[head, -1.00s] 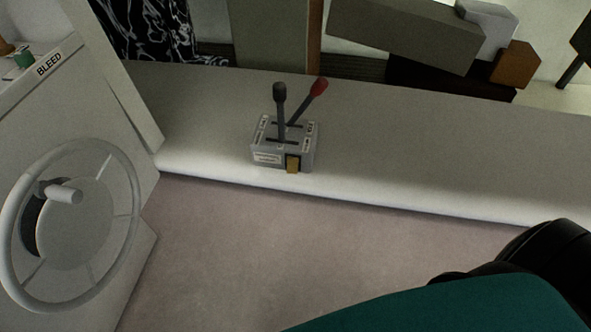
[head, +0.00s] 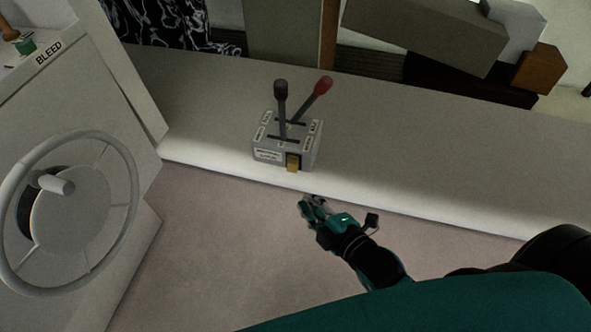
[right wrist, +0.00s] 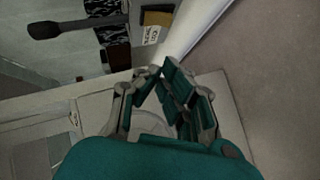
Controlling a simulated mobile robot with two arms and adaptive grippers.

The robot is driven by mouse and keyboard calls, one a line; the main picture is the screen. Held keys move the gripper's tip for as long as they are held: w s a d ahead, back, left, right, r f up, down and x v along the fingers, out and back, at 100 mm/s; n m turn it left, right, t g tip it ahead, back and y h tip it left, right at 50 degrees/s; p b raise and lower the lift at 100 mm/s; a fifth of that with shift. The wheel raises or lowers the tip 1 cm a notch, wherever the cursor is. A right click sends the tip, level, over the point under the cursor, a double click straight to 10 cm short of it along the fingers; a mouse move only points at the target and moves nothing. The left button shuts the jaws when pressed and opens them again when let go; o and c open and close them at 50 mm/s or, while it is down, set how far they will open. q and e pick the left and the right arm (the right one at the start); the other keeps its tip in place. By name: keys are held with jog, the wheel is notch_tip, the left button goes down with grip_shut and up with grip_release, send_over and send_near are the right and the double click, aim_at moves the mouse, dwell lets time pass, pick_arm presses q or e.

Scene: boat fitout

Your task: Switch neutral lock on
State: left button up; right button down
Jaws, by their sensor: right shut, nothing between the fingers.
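The grey control box (head: 285,141) sits on the white ledge, with a black-knobbed lever (head: 281,100) and a red-knobbed lever (head: 318,92) standing up from it. A yellow-brown switch (head: 293,162), which I take for the neutral lock, is on its front face at the lower right. In the right wrist view the switch (right wrist: 157,18) shows beside a small label (right wrist: 151,36). My right gripper (head: 308,200) is just below and in front of the box, apart from it. Its fingers (right wrist: 160,72) come together and hold nothing. My left gripper is not in view.
The white ledge (head: 430,165) runs across behind the gripper, with a rounded front edge. A panel with a handwheel (head: 70,215) and a BLEED label stands at the left. Grey, white and brown blocks (head: 425,32) lie at the back right.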

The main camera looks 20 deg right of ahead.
aim_at(293, 164)
jog(key=shift+r, duration=0.45)
jog(key=x, duration=0.4)
jog(key=d+x, duration=0.1)
jog(key=x, duration=0.3)
jog(key=d+x, duration=0.1)
jog(key=x, duration=0.4)
jog(key=shift+w+d+f, duration=0.1)
jog(key=shift+d+f, duration=0.2)
jog(key=shift+f, duration=0.1)
